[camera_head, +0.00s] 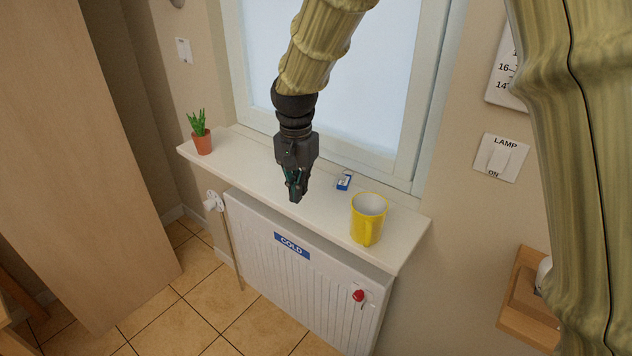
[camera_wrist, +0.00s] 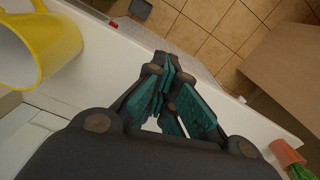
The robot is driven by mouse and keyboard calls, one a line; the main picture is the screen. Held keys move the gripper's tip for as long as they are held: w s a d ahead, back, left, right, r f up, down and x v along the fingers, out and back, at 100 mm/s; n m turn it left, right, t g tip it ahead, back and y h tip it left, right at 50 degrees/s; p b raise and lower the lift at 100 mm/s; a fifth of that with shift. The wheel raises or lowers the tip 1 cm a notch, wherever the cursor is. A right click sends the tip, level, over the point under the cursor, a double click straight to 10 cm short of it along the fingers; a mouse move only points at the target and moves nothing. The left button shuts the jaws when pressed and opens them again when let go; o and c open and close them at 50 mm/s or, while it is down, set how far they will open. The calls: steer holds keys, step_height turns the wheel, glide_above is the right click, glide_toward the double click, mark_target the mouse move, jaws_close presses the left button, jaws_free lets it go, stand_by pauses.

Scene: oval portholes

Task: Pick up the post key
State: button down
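My gripper (camera_head: 295,195) points down over the windowsill, left of the mug. Its teal-padded fingers come together at the tips in the wrist view (camera_wrist: 166,72), with nothing seen between them. No item can be clearly made out as the post key. A small red-headed item (camera_head: 358,295) is at the lower right of the radiator front, with a pale piece beside it; its details are too small to tell. A small blue-and-white item (camera_head: 344,181) lies on the sill between my gripper and the mug. My gripper is apart from both items.
A yellow mug (camera_head: 367,222) stands on the sill (camera_head: 240,172) at the right. A potted plant (camera_head: 202,140) stands at its left end. The radiator (camera_head: 300,275) with a COLD label is below. A wooden shelf (camera_head: 525,300) is at the right. Tiled floor lies in front.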

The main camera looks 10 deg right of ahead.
steer(key=shift+s+a+b, duration=0.45)
steer(key=shift+s+a, duration=1.15)
steer(key=shift+a, duration=0.05)
steer(key=shift+c, duration=2.2)
jaws_free()
